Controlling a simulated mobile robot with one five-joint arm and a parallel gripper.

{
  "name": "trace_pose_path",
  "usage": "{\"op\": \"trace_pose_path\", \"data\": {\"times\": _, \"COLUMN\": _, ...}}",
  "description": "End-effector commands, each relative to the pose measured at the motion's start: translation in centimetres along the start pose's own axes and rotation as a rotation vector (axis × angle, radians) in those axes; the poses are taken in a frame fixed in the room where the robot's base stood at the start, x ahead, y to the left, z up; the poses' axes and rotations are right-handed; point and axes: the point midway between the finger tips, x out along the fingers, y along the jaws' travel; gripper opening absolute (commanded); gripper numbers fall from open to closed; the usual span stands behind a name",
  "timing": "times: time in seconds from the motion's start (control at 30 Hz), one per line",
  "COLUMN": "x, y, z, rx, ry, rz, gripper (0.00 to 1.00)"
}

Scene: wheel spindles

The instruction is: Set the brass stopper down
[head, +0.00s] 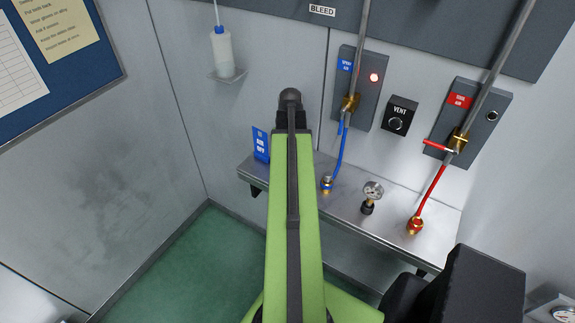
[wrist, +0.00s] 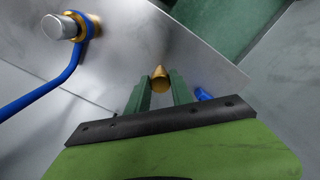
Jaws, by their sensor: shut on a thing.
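The brass stopper (wrist: 160,79), a small cone-shaped piece, sits between the tips of my gripper's two green fingers (wrist: 160,88) in the wrist view. My gripper is shut on it. Behind it in that view is the bare grey metal shelf (wrist: 205,58); I cannot tell whether the stopper touches it. In the head view the shelf (head: 345,208) runs along the wall, and my green arm hides the stopper and gripper.
On the shelf stand a blue hose's brass fitting (head: 327,184), a gauge (head: 371,196) and a red hose's brass fitting (head: 415,226). The blue hose (wrist: 45,92) shows left in the wrist view. A blue sign (head: 261,145) is at the shelf's left end.

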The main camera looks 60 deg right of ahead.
Motion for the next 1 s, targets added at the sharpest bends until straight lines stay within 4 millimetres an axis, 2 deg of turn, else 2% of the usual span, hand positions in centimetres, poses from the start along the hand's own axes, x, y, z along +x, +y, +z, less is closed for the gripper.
{"op": "trace_pose_path", "data": {"times": 0.03, "x": 1.83, "y": 0.18, "z": 0.0, "rx": 0.003, "ry": 0.0, "rz": 0.0, "gripper": 0.0}}
{"op": "trace_pose_path", "data": {"times": 0.07, "x": 2.09, "y": 0.25, "z": 0.0, "rx": 0.004, "ry": 0.0, "rz": 0.0, "gripper": 0.0}}
{"op": "trace_pose_path", "data": {"times": 0.3, "x": 1.66, "y": 0.37, "z": -0.01, "rx": 0.005, "ry": 0.0, "rz": 0.0, "gripper": 0.0}}
{"op": "trace_pose_path", "data": {"times": 0.43, "x": 2.12, "y": 0.48, "z": -0.01, "rx": 0.007, "ry": 0.0, "rz": 0.0, "gripper": 0.0}}
{"op": "trace_pose_path", "data": {"times": 0.47, "x": 2.09, "y": 0.5, "z": -0.01, "rx": 0.007, "ry": 0.0, "rz": 0.0, "gripper": 0.28}}
{"op": "trace_pose_path", "data": {"times": 0.6, "x": 1.96, "y": 0.56, "z": 0.0, "rx": 0.008, "ry": 0.0, "rz": 0.0, "gripper": 0.46}}
{"op": "trace_pose_path", "data": {"times": 1.0, "x": 1.53, "y": 0.62, "z": 0.01, "rx": 0.009, "ry": 0.0, "rz": 0.0, "gripper": 0.48}}
